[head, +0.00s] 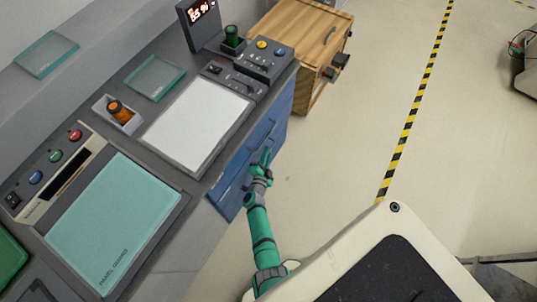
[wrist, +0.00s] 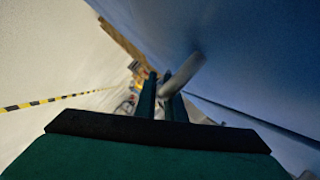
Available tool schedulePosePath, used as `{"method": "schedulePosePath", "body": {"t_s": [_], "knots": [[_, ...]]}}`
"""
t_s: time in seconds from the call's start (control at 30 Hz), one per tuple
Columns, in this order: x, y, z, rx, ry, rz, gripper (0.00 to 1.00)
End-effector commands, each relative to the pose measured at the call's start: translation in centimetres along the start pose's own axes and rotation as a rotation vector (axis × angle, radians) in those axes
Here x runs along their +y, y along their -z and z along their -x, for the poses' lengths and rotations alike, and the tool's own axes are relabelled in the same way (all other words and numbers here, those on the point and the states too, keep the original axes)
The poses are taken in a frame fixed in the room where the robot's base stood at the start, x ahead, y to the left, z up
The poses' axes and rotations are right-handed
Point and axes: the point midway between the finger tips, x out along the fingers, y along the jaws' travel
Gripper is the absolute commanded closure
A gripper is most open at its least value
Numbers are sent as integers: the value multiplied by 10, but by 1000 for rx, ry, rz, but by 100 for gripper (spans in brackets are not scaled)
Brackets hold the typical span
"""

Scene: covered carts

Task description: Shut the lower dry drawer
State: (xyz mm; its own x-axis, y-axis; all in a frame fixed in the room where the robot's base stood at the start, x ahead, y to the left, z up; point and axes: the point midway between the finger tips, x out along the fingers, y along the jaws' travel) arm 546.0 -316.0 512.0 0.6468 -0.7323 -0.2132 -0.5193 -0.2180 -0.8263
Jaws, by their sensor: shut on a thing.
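A blue drawer unit (head: 230,196) stands under the right edge of the grey console. Its fronts face the floor aisle. My green gripper (head: 265,158) reaches up to the blue front. In the wrist view, my gripper's two green fingers (wrist: 162,98) are closed around a grey bar handle (wrist: 182,74) that stands out from the blue drawer front (wrist: 235,50). A dark seam runs along the blue face beside the fingers. My gripper and the steep angle hide how far the drawer stands out, and I cannot tell for certain which drawer it is.
A wooden cabinet (head: 300,35) with dark handles stands beyond the blue unit. The console top holds a white panel (head: 198,125), a teal panel guard (head: 115,225) and several buttons. The floor (head: 345,130) right of the drawers is clear, with a black-yellow stripe (head: 408,120).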

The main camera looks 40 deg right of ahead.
Motion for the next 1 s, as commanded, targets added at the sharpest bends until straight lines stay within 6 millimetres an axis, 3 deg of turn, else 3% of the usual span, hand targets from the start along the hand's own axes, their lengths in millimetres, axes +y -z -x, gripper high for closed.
{"method": "schedulePosePath", "body": {"t_s": [0.03, 0.07, 0.47, 1.0], "knots": [[-4, -5, -1, -12, 4, -2, 100], [-4, -5, -1, -13, 4, -2, 84], [-3, -3, 10, -8, 5, 0, 83], [-1, -3, 96, -11, 3, 0, 83]]}}
